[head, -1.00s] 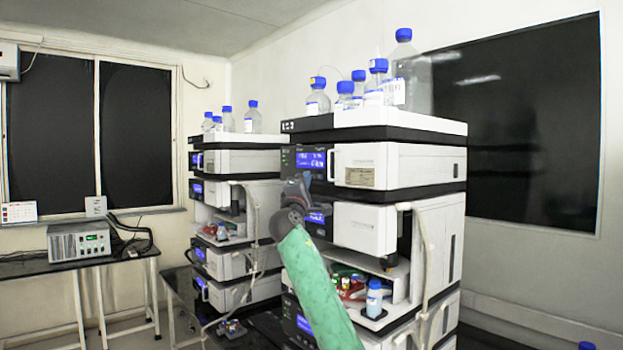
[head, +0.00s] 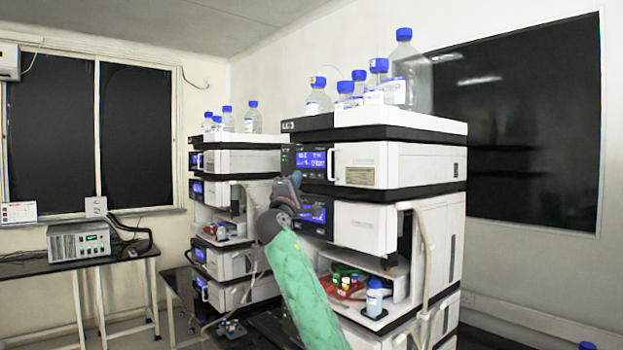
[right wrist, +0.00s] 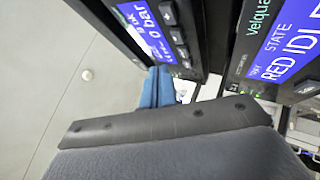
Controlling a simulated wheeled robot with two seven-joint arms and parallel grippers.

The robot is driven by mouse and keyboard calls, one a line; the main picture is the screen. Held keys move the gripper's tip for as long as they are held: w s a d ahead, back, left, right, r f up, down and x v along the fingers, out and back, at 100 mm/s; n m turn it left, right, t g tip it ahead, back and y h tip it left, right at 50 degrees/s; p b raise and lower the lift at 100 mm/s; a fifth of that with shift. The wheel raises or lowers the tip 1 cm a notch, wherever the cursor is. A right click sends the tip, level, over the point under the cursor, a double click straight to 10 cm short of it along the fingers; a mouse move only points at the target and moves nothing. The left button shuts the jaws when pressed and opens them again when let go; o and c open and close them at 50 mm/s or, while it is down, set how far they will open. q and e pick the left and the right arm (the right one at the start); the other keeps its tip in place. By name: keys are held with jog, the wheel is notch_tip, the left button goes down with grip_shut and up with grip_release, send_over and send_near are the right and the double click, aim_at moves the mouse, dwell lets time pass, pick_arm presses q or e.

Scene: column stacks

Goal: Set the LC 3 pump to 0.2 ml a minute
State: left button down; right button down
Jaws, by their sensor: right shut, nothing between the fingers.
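The LC 3 stack (head: 400,124) stands right of centre in the head view, marked at its top left corner. Its top module has a lit blue display (head: 311,160), partly readable; a second blue display (head: 316,212) sits below, partly behind my right arm. My right gripper (head: 296,178) is at the left front of the stack, between the two displays. In the right wrist view its blue fingertips (right wrist: 163,86) are shut and empty, just below a panel with a "0 bar" display (right wrist: 150,32) and several dark buttons (right wrist: 174,34). Contact cannot be told. My left gripper is out of view.
Another blue display (right wrist: 290,45) in the right wrist view reads "STATE" and "IDL". Blue-capped bottles (head: 403,75) stand on the stack. A second stack (head: 250,162) is at the left, behind. A tube (head: 428,250) hangs on the stack's right side.

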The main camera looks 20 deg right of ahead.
jog(key=a, duration=0.1)
jog(key=s+a, duration=0.1)
jog(key=shift+a, duration=0.3)
dwell(2.3)
